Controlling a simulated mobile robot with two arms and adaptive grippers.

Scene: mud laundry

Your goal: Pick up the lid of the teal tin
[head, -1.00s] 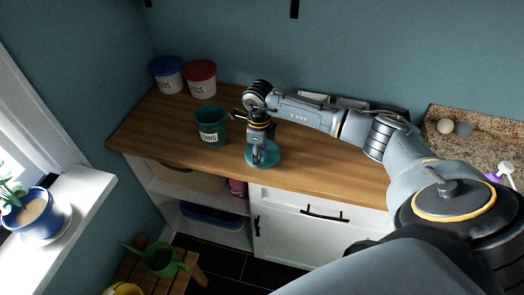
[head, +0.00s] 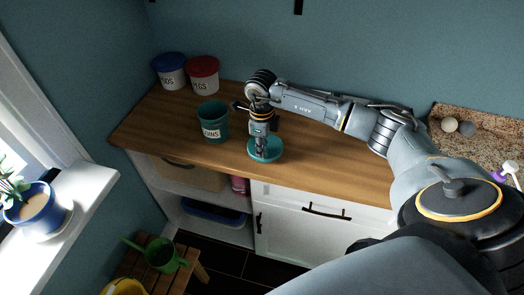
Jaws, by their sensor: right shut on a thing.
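The teal tin (head: 213,119) stands upright and open on the wooden counter, with a white label on its front. Its round teal lid (head: 270,154) is to the right of the tin, near the counter's front edge. My right gripper (head: 262,150) points down over the lid and is shut on it. The gripper hides part of the lid, and I cannot tell whether the lid is clear of the counter. My left gripper is not in view.
A blue-lidded tin (head: 170,71) and a red-lidded tin (head: 203,76) stand at the counter's back left. A granite surface (head: 489,137) with two balls lies at the right. The counter (head: 150,127) is clear left of the teal tin. A wooden stool with a green watering can (head: 162,255) stands below.

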